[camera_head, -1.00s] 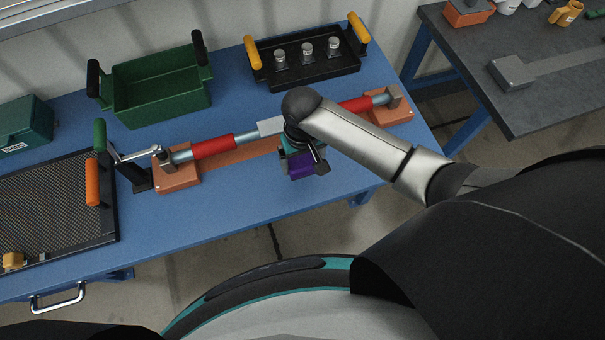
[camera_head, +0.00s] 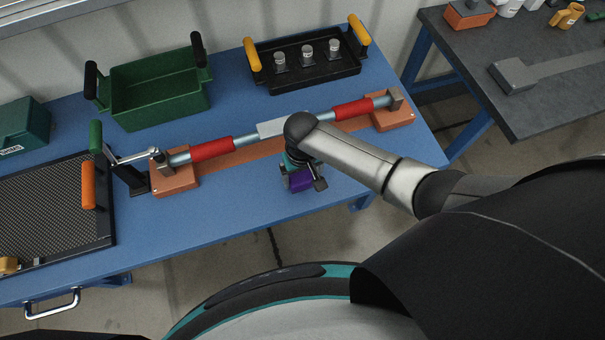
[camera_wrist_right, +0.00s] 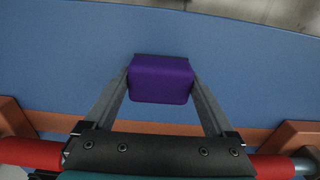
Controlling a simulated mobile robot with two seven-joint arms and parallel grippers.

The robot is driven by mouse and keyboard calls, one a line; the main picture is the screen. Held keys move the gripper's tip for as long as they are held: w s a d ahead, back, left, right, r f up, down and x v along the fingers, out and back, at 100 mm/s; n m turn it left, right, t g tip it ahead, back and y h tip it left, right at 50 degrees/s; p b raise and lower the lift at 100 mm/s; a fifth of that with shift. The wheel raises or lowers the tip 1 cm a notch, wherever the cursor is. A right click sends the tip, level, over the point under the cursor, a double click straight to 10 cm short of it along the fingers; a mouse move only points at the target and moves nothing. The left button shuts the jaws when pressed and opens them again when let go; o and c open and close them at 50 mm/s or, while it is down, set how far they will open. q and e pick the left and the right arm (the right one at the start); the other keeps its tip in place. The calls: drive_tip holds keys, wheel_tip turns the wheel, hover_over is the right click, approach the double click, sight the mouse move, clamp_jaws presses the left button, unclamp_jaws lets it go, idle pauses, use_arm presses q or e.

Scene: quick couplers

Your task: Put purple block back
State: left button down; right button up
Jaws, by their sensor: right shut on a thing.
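The purple block (camera_head: 300,181) is a small box held low over the blue table, in front of the pipe rig. In the right wrist view the purple block (camera_wrist_right: 160,79) sits between both fingers near their tips, with blue table behind it. My right gripper (camera_head: 299,178) points down and is shut on the block; it also shows in the right wrist view (camera_wrist_right: 161,82). Whether the block touches the table I cannot tell. My left gripper is not in view.
The pipe rig with red sleeves (camera_head: 212,149) on an orange base lies behind the block. A green bin (camera_head: 160,98) and a black tray (camera_head: 310,75) with several small jars stand at the back. A mesh tray (camera_head: 55,205) lies left. The blue table (camera_head: 240,205) is clear in front.

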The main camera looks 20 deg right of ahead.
sight(302, 176)
drive_tip(key=shift+f, duration=0.2)
drive_tip(key=o, duration=1)
drive_tip(key=shift+b, duration=0.4)
wheel_tip(302, 176, up, 15)
drive_tip(key=p, duration=0.4)
drive_tip(key=shift+r+p, duration=0.2)
drive_tip(key=shift+p, duration=0.1)
drive_tip(key=shift+a, duration=0.1)
